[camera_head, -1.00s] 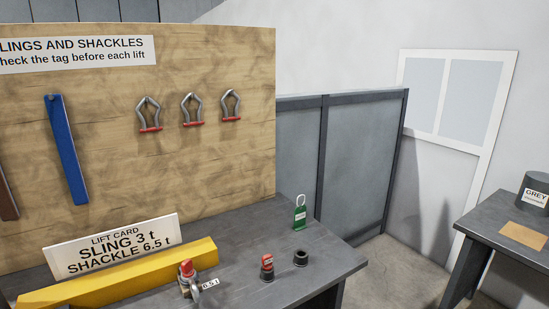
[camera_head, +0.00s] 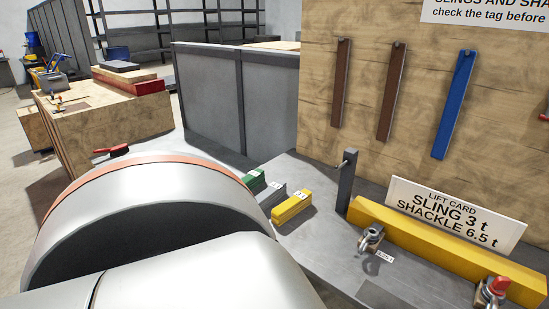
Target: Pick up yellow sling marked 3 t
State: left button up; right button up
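The yellow sling (camera_head: 292,207) lies folded on the grey bench, left of the upright post. A small white tag on its top seems to read 3 t. A grey folded sling (camera_head: 271,194) and a green one (camera_head: 254,180) lie behind it to the left. The lift card (camera_head: 455,215) reads "SLING 3 t, SHACKLE 6.5 t". A large pale arm link of mine fills the lower left and hides part of the bench. Neither gripper shows in the picture.
A short dark post (camera_head: 346,180) stands just right of the yellow sling. A yellow beam (camera_head: 410,237) lies along the bench, with a tagged shackle (camera_head: 370,238) before it and a red-pinned one (camera_head: 491,290) at right. Brown and blue slings hang on the wooden board (camera_head: 345,100).

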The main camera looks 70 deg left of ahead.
aim_at(286, 210)
jog(key=u, duration=1.95)
jog(key=j+z, duration=0.2)
jog(key=z, duration=0.6)
jog(key=j+z, duration=0.3)
jog(key=j, duration=0.2)
jog(key=j+z, duration=0.35)
jog(key=k+j, duration=0.1)
jog(key=j, duration=0.25)
jog(key=j+z, duration=0.15)
jog(key=j, duration=0.2)
jog(key=k+j, duration=0.15)
jog(key=j, duration=0.2)
jog(key=z, duration=0.05)
